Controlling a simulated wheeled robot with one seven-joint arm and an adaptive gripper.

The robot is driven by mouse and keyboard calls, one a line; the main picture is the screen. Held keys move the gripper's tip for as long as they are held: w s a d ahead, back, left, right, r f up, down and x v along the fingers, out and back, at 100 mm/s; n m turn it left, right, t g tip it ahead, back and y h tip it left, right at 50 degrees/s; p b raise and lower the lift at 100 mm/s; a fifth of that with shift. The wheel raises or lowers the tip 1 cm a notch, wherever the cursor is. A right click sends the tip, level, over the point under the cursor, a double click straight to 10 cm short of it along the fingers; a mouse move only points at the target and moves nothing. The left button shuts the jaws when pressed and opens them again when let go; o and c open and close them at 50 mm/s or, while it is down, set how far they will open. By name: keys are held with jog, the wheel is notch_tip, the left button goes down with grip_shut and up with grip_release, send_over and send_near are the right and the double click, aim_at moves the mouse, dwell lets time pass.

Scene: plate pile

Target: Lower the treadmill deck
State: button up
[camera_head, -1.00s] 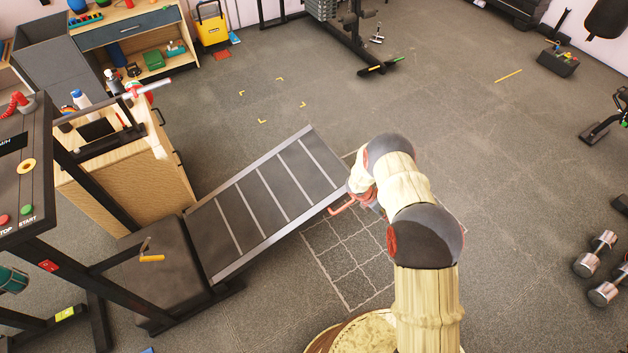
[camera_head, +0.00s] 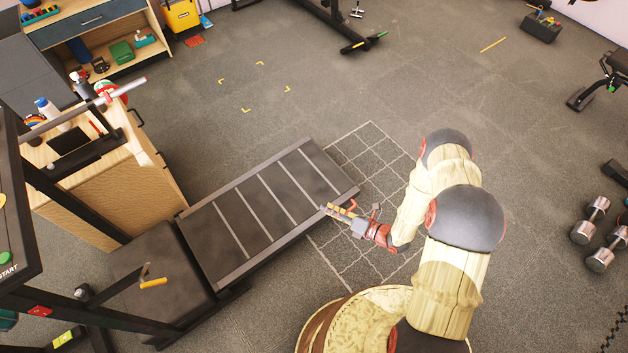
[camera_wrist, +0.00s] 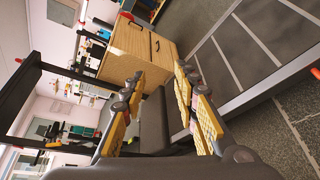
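The treadmill deck (camera_head: 262,212) is a dark slab with pale cross stripes and grey side rails. It reaches from the treadmill base (camera_head: 165,268) up and right in the head view; I cannot tell its exact tilt. The deck fills the upper right of the wrist view (camera_wrist: 243,52). My gripper (camera_head: 326,209) is near the deck's free end, pointing left. Its two yellow-padded fingers are apart with nothing between them in the wrist view (camera_wrist: 158,76). A small orange-red part (camera_head: 352,205) shows beside the deck's end corner, possibly a handle.
The treadmill's dark console (camera_head: 18,240) and frame stand left. A wooden cabinet (camera_head: 115,195) is behind the deck. A white grid (camera_head: 375,160) marks the floor around the deck's free end. Dumbbells (camera_head: 598,215) lie at the right.

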notch_tip(320, 180, up, 7)
jog(key=w+n+t+y, duration=0.2)
jog(key=t, duration=0.1)
jog(key=b+x, duration=0.2)
jog(key=x, duration=0.5)
jog(key=shift+a+f+n, duration=0.2)
jog(key=shift+a+n, duration=0.1)
jog(key=shift+a, duration=0.05)
jog(key=shift+c, duration=1)
grip_shut()
jog(key=shift+c, duration=1.3)
grip_release()
jog(key=o, duration=0.4)
jog(key=shift+o, duration=0.3)
jog(key=shift+d, duration=0.1)
